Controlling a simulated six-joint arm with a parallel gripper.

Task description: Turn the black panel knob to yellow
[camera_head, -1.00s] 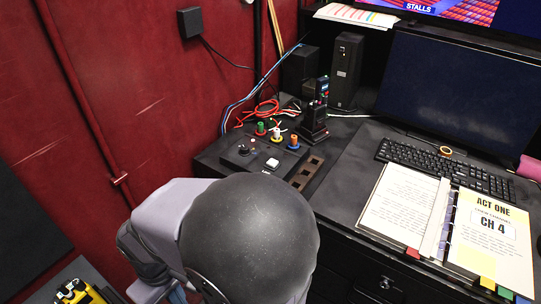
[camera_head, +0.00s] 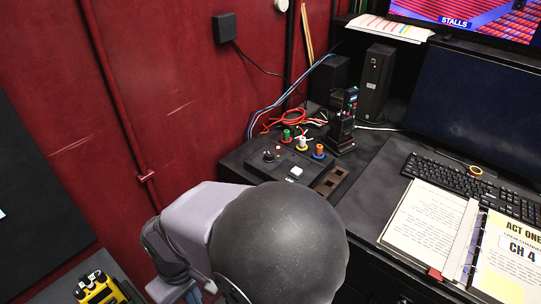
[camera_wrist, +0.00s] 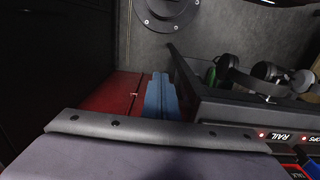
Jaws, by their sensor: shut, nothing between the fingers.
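In the head view, the black panel (camera_head: 252,162) sits on the desk beside the red wall, just beyond my arm's dark round joint. A small black knob (camera_head: 268,156) stands on its top near the left side. Its pointer and any colour marks around it are too small to read, so I cannot tell its setting. A white square button (camera_head: 296,172) is to its right. Green (camera_head: 286,135), yellow-and-white (camera_head: 302,143) and blue-and-orange (camera_head: 318,151) posts stand behind them.
A dark handset in a stand (camera_head: 341,137) and red wires (camera_head: 290,118) are behind the panel. A keyboard (camera_head: 470,185) and an open binder (camera_head: 430,228) lie to the right. In the wrist view, a dark box holds headsets (camera_wrist: 265,80), with a labelled panel (camera_wrist: 283,136) below.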

